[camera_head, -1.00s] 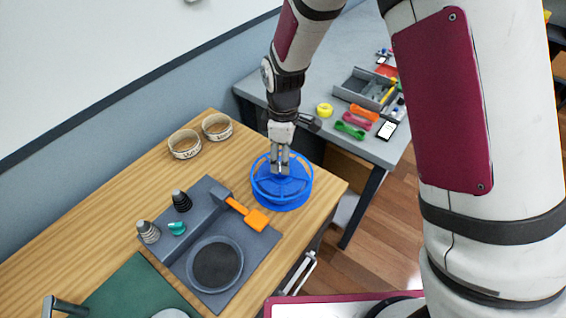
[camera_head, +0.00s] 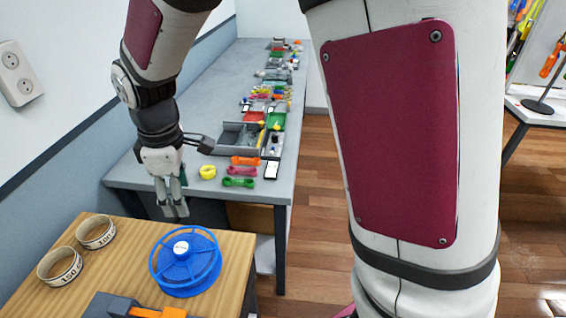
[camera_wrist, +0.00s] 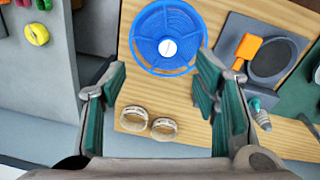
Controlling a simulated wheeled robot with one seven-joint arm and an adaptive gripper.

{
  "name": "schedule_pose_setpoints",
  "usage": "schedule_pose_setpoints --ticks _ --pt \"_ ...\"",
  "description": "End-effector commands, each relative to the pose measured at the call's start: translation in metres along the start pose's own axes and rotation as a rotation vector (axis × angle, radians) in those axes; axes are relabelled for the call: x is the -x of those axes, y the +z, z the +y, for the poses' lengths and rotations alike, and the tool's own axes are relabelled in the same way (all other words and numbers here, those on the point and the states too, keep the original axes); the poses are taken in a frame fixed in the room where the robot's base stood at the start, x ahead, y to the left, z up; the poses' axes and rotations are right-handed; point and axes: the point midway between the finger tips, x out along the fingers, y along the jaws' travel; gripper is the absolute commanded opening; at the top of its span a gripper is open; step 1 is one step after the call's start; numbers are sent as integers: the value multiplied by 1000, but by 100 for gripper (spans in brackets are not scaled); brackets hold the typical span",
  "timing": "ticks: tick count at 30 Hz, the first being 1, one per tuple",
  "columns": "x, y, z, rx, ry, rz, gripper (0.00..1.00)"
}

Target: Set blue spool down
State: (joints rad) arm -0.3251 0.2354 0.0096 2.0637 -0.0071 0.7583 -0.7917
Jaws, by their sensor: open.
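The blue spool (camera_head: 186,262) lies flat on the wooden table (camera_head: 232,272), near its back right corner. It has a spoked top and a pale round hub. My gripper (camera_head: 175,212) is in the air above and behind the spool, apart from it, with nothing between its fingers. In the wrist view the spool (camera_wrist: 168,38) shows whole at the top, beyond the open green-padded fingers of my gripper (camera_wrist: 165,95).
Two labelled tape rings (camera_head: 96,232) stand left of the spool. An orange-handled tool (camera_head: 158,312) lies on a grey holder in front. Behind, a grey bench (camera_head: 226,98) carries a tray (camera_head: 240,138), a yellow ring (camera_head: 208,172) and coloured straps.

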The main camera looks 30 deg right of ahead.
Motion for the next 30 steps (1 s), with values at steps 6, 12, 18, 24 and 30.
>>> schedule_pose_setpoints --ticks 6,12,18,24,30 --pt "80 62 -10 -321 90 86 55" --pt "128 117 -35 -606 158 170 55" --pt "156 165 -69 -878 216 265 55" --pt "164 193 -94 -1056 247 331 55" --pt "164 200 -102 -1112 254 352 55"
